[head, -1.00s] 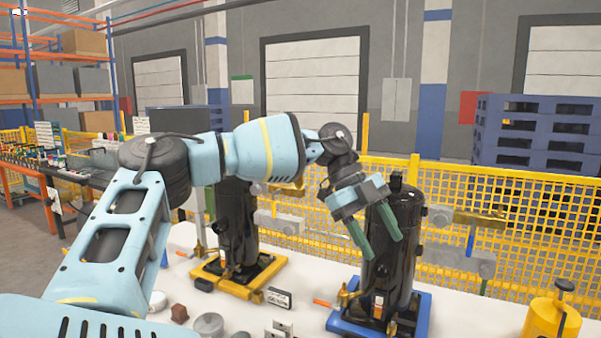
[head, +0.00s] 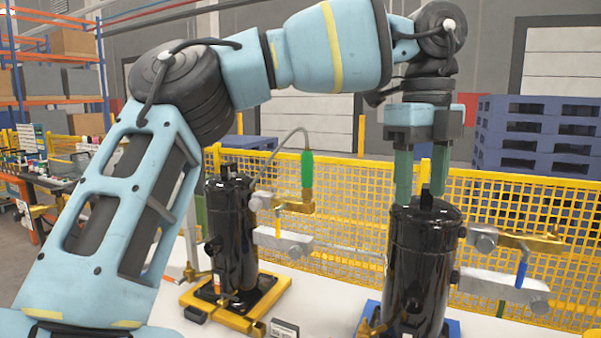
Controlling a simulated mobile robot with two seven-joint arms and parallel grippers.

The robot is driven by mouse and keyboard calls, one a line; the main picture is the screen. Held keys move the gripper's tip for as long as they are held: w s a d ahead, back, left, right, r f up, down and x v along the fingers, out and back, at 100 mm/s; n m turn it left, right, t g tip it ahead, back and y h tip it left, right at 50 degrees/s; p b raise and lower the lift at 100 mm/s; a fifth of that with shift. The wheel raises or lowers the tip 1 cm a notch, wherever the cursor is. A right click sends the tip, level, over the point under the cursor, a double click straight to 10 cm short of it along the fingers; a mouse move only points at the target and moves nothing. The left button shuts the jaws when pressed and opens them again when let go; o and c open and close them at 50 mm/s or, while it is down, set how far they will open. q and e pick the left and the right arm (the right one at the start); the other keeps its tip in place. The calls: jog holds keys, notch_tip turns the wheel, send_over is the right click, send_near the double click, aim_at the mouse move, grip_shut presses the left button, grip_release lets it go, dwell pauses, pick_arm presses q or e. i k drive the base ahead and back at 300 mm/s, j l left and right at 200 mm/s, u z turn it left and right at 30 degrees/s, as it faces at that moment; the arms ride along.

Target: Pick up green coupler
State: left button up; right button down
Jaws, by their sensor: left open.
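The green coupler (head: 307,170) stands upright at the end of a thin grey hose, on top of a brass fitting (head: 307,198) beside the left black compressor (head: 231,235). My left gripper (head: 421,190) is open, with green fingers pointing down. It is to the right of the coupler and apart from it. Its fingertips appear at the top of the right black compressor (head: 422,265), either side of a black stub (head: 426,199); I cannot tell whether they touch. My right gripper is not in view.
The left compressor stands on a yellow base (head: 255,312), the right one on a blue base. Metal blocks with brass valves (head: 510,240) stick out beside the compressors. A yellow mesh fence (head: 350,205) runs behind. Blue pallets (head: 540,135) are stacked beyond it.

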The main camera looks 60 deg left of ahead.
aim_at(307, 156)
jog(key=i+j, duration=0.1)
jog(key=j, duration=0.95)
jog(key=i+j, duration=0.15)
jog(key=j, duration=0.95)
jog(key=i, duration=0.05)
